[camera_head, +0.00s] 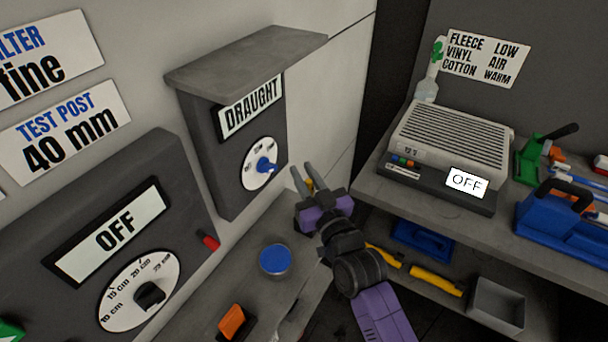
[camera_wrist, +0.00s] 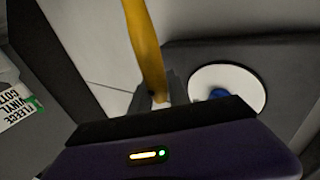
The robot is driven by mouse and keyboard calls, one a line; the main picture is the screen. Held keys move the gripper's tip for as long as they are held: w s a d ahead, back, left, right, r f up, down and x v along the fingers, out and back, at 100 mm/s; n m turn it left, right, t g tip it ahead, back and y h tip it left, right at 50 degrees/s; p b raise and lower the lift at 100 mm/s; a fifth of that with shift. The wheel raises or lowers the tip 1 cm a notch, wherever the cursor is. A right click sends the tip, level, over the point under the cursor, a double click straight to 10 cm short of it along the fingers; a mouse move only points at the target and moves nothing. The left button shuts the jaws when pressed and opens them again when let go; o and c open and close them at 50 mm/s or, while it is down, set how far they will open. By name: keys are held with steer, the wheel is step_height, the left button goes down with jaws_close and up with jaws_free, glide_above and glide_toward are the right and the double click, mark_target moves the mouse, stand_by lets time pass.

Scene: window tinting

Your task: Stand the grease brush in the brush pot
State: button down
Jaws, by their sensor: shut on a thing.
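My gripper (camera_head: 302,170) is raised in front of the draught box, its fingers pointing up in the head view. It is shut on a yellow handle, which appears to be the grease brush (camera_wrist: 146,45). In the wrist view the handle runs from between the fingers to the top edge, slightly tilted; its far end is out of frame. In the head view only a small yellow bit (camera_head: 309,184) shows between the fingers. A round grey container with a blue top (camera_head: 274,258) stands on the bench below and left of the gripper; I cannot tell whether it is the brush pot.
The draught box (camera_head: 222,165) with its dial (camera_head: 260,165) is just left of my gripper. An orange-and-black object (camera_head: 234,322) lies on the near bench (camera_head: 200,325). Right, a shelf unit holds a heater (camera_head: 447,140) reading OFF, blue tools and a grey bin (camera_head: 497,305).

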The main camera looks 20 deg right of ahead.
steer(key=c, duration=1.3)
jaws_free()
steer(key=shift+o, duration=0.2)
steer(key=shift+r, duration=0.1)
steer(key=s+f+b, duration=0.1)
steer(key=s+b, duration=0.1)
steer(key=s, duration=1)
steer(key=shift+b, duration=0.35)
steer(key=shift+d, duration=0.1)
